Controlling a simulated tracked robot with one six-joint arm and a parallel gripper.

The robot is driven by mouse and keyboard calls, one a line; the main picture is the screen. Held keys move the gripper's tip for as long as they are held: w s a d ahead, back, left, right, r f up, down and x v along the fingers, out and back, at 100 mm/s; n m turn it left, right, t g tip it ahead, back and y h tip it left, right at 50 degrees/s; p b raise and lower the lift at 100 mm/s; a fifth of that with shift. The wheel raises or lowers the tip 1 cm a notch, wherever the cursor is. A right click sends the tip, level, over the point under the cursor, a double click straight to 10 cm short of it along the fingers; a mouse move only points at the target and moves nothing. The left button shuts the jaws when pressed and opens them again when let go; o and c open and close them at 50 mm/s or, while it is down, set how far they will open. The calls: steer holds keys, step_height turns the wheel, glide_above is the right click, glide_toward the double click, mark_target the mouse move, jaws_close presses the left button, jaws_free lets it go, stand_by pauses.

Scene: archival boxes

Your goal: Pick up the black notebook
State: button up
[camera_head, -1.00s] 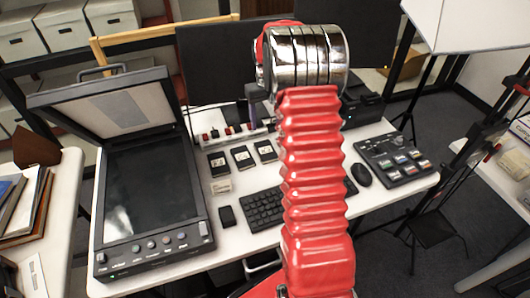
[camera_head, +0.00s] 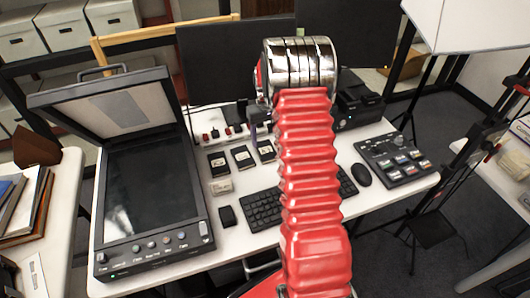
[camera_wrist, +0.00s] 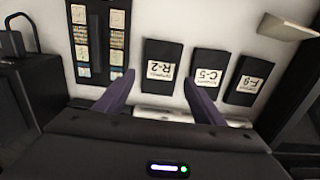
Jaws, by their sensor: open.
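Three flat black items with white labels lie in a row on the white desk (camera_head: 300,160). In the head view they are the left one (camera_head: 218,163), the middle one (camera_head: 242,156) and the right one (camera_head: 265,149). In the wrist view they carry upside-down labels R-2 (camera_wrist: 162,68), C-5 (camera_wrist: 208,75) and F-9 (camera_wrist: 252,80). A small black object (camera_head: 227,215) lies nearer the front. I cannot tell which is the notebook. My gripper (camera_wrist: 159,80) is open and empty, its purple fingers apart over the desk near R-2. My arm hides part of the desk.
A large open scanner (camera_head: 150,195) fills the left of the desk. The keyboard (camera_head: 262,210), mouse (camera_head: 361,174) and button panel (camera_head: 395,160) are at front and right. A monitor (camera_head: 225,70) and power strip (camera_head: 215,134) are behind. A small pale block (camera_head: 221,186) is nearby.

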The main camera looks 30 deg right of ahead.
mark_target(266, 150)
steer(key=shift+f, duration=0.1)
steer(key=shift+f, duration=2.5)
steer(key=shift+c, duration=0.5)
steer(key=c, duration=0.7)
